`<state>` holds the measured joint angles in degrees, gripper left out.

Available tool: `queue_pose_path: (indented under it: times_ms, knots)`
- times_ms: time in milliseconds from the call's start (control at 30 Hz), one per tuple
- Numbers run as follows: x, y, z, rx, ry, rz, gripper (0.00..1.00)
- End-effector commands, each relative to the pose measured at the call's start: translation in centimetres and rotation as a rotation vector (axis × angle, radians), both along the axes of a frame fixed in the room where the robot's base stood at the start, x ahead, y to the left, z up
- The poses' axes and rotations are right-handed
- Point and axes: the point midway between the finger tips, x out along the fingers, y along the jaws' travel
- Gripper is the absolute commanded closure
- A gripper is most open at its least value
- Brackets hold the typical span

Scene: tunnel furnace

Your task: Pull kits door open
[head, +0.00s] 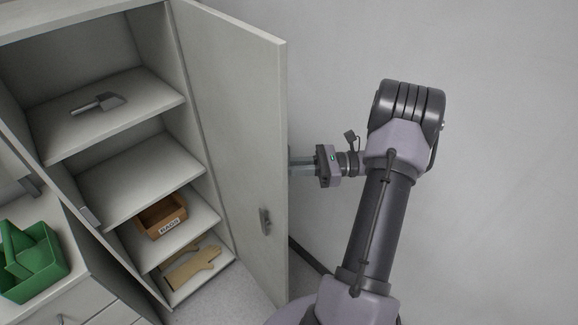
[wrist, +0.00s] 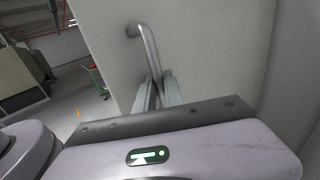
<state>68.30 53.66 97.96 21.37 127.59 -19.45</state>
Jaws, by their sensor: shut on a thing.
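The cabinet door (head: 238,130) stands wide open, hinged on the cabinet's right side, in the head view. My gripper (head: 292,162) is at the door's outer face, past its free edge, and its fingertips are partly hidden behind the door. In the wrist view, a curved metal bar handle (wrist: 147,50) stands out from the grey door face (wrist: 205,55). My gripper (wrist: 153,90) is shut on the handle's lower part. A small latch (head: 265,221) sits low on the door's inner face.
The open cabinet has several shelves (head: 130,180) holding a grey scoop (head: 98,104), a brown box labelled BAGS (head: 162,216) and tan gloves (head: 193,268). A green caddy (head: 32,262) stands on the drawer unit at left. A plain wall (head: 500,150) lies behind my arm.

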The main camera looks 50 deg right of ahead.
Motion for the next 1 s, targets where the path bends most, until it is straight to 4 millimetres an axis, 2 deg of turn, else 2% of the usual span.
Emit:
queue_pose_path:
  times_ms: [467, 500, 567, 833, 1000]
  knots:
    - [0.1, 0.0, 0.0, 0.001, 0.000, -0.001, 1.00]
    - [0.1, 0.0, 0.0, 0.001, -0.001, -0.001, 0.80]
    - [0.1, 0.0, 0.0, 0.001, -0.001, -0.001, 0.68]
    - [-0.1, -0.2, 0.0, 0.001, -0.001, -0.002, 0.66]
    - [-2.3, -2.7, 0.1, -0.001, -0.001, -0.004, 0.66]
